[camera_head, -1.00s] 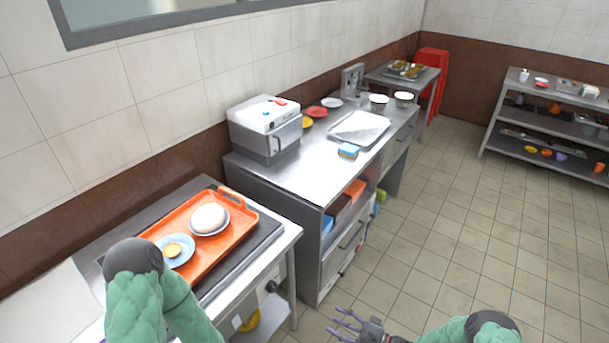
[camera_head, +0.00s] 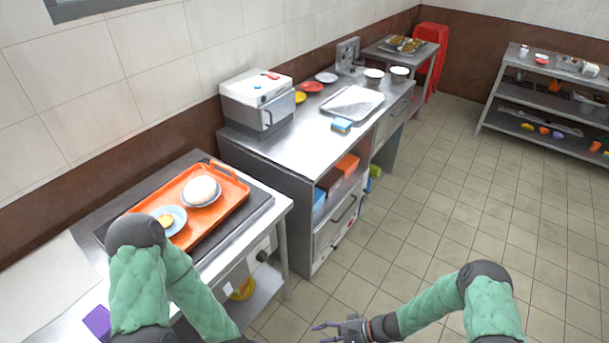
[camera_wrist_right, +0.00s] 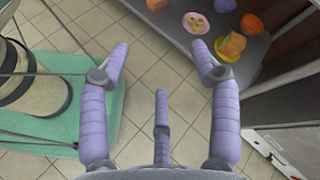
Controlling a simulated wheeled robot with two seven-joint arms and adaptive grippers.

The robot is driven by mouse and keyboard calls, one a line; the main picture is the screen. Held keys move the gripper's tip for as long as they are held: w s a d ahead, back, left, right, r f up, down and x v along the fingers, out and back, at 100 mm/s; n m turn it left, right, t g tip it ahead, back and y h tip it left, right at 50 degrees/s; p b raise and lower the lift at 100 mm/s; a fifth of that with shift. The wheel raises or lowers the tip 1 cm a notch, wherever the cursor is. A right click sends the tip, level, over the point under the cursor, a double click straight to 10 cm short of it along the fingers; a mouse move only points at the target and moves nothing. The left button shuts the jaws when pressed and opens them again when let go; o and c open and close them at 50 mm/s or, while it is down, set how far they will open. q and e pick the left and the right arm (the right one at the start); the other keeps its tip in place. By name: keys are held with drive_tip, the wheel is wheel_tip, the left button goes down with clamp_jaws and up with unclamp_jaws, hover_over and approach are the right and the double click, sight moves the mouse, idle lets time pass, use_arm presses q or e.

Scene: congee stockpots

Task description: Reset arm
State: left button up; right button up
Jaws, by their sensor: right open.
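My right gripper (camera_head: 338,328) is at the bottom edge of the head view, over the tiled floor and right of the counters. In the right wrist view my right gripper (camera_wrist_right: 160,62) has its purple fingers spread, with nothing between them but floor. My left arm (camera_head: 140,285) reaches in at the lower left, in front of the near counter. Its forearm runs down past the bottom edge, so my left gripper is hidden from view.
An orange tray (camera_head: 237,207) with a white round item and a small plate is on the near counter, beside my left arm. A purple item (camera_head: 98,323) lies near its front. A low shelf (camera_wrist_right: 170,22) with bowls is close to my right gripper. Floor on the right is clear.

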drive_tip(key=s+d+n+h, duration=0.4)
drive_tip(key=s+n+h, duration=0.3)
drive_tip(key=h, duration=0.2)
drive_tip(key=shift+s, duration=0.35)
